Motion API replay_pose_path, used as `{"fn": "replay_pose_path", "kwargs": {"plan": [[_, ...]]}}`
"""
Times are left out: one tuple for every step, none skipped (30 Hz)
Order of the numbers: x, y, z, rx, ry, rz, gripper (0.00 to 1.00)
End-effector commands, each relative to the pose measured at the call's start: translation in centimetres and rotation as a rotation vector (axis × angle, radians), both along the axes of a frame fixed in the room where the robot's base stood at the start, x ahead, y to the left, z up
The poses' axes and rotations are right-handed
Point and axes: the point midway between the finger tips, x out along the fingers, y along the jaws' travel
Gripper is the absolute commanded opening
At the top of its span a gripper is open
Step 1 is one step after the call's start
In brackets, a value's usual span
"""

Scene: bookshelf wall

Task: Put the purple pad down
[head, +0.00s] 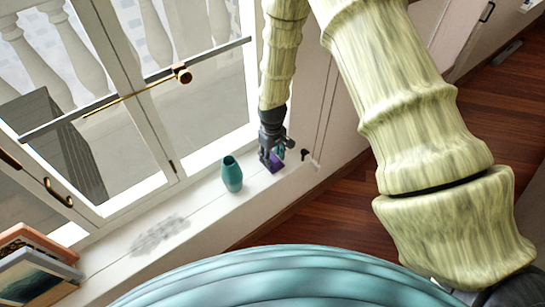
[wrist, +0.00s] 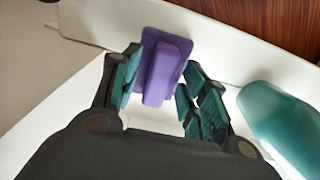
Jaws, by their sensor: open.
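The purple pad (wrist: 162,68) is a small block with a raised bar along it. In the wrist view it sits between the fingers of my gripper (wrist: 160,85), near the tips. My fingers are open, with teal inner pads. The pad appears to rest on the white ledge (wrist: 219,63), though its contact underneath is hidden. In the head view my gripper (head: 276,157) points down at the right end of the ledge, and a bit of the purple pad (head: 275,165) shows among the fingers.
A teal vase (head: 232,174) stands on the ledge left of my gripper; it is close to my fingers in the wrist view (wrist: 280,125). Framed pictures (head: 38,265) lean at the far left. A window with a brass handle (head: 182,74) is behind.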

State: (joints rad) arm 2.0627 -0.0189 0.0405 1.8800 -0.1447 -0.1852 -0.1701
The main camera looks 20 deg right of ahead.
Motion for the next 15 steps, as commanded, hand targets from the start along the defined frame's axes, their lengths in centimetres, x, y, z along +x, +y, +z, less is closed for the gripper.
{"fn": "replay_pose_path", "kwargs": {"plan": [[0.1, 0.0, 0.5, 0.000, -0.002, 0.000, 0.44], [0.1, 0.0, 0.9, 0.000, -0.003, 0.000, 0.44], [0.1, 0.0, 1.4, 0.000, -0.003, 0.000, 0.44], [0.1, 0.0, 1.8, 0.000, -0.003, 0.000, 0.44], [0.1, 0.0, 2.2, 0.000, -0.003, 0.000, 0.44], [0.1, 0.0, 2.7, 0.000, -0.003, 0.000, 0.44], [0.1, 0.0, 3.1, 0.001, -0.003, 0.000, 0.44], [0.1, 0.0, 3.6, 0.000, -0.003, 0.000, 0.44], [0.1, 0.0, 4.1, 0.000, -0.003, 0.000, 0.44], [0.1, 0.0, 4.5, 0.001, -0.003, 0.000, 0.44], [0.1, 0.0, 4.9, 0.001, -0.003, 0.000, 0.44], [0.1, 0.0, 5.5, 0.001, -0.004, 0.000, 0.44], [0.1, 0.0, 5.9, 0.001, -0.003, 0.000, 0.44], [0.1, 0.0, 6.3, 0.001, -0.002, 0.000, 0.44], [0.1, 0.0, 6.9, 0.001, -0.003, 0.000, 0.44]]}}
